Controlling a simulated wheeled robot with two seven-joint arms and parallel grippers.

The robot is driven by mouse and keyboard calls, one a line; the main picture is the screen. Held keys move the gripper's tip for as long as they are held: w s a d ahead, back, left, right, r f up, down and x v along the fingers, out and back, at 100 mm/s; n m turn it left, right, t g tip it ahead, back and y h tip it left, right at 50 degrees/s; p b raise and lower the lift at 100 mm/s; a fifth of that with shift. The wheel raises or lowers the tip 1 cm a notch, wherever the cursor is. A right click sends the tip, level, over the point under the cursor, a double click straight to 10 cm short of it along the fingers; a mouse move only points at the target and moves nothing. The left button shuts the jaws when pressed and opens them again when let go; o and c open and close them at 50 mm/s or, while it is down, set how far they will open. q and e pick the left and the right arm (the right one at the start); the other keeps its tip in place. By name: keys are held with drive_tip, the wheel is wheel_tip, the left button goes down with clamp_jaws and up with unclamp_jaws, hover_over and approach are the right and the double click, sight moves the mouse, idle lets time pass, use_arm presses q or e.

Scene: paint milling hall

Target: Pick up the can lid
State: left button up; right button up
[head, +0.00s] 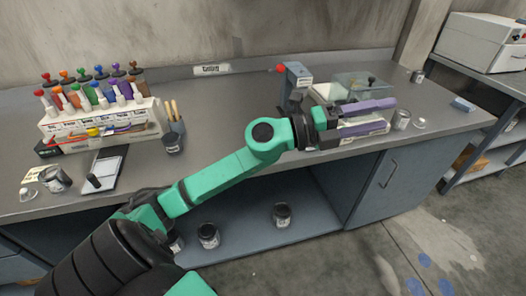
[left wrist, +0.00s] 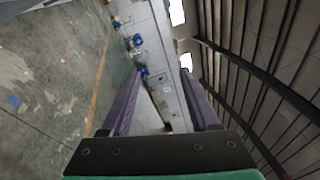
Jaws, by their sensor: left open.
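A small pale round lid (head: 419,124) lies on the grey bench near its right end, beside an open-looking can (head: 402,119). Another pale lid (head: 29,194) lies at the bench's left end by a can (head: 56,180). I cannot tell which lid is meant. My left gripper (head: 391,114) reaches over the right part of the bench, its purple fingers pointing right towards the right can and lid, apart from the lid. In the left wrist view the fingers (left wrist: 162,88) are spread with nothing between them. My right gripper is out of view.
The bench (head: 235,105) carries a rack of coloured-top bottles (head: 100,120), a brush cup (head: 173,138), a blue-grey stand device (head: 297,80) and a clear-covered box (head: 360,85). Several cans stand on the shelf below, one of them at the middle (head: 282,214). A side table (head: 480,75) stands right.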

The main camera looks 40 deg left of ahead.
use_arm(q)
drive_tip(key=a+f+m+g+y, duration=0.5)
drive_tip(key=f+m+g, duration=0.1)
drive_tip(key=f, duration=0.2)
drive_tip(key=s+a+f+n+g+y, duration=0.15)
drive_tip(key=a+y, duration=0.35)
drive_tip(key=a, duration=0.6)
drive_tip(key=s+a+n+g+y, duration=0.1)
drive_tip(key=s+a+g+y, duration=0.3)
drive_tip(key=a, duration=0.7)
drive_tip(key=shift+t+y, duration=0.7)
drive_tip(key=shift+t, duration=0.05)
drive_tip(key=x, duration=0.4)
drive_tip(key=p+x, duration=0.1)
drive_tip(key=x, duration=0.4)
drive_tip(key=w+p+x, duration=0.1)
drive_tip(key=x, duration=0.4)
drive_tip(key=shift+w+d, duration=0.1)
drive_tip(key=shift+w+f, duration=0.1)
drive_tip(key=shift+f, duration=0.1)
clamp_jaws()
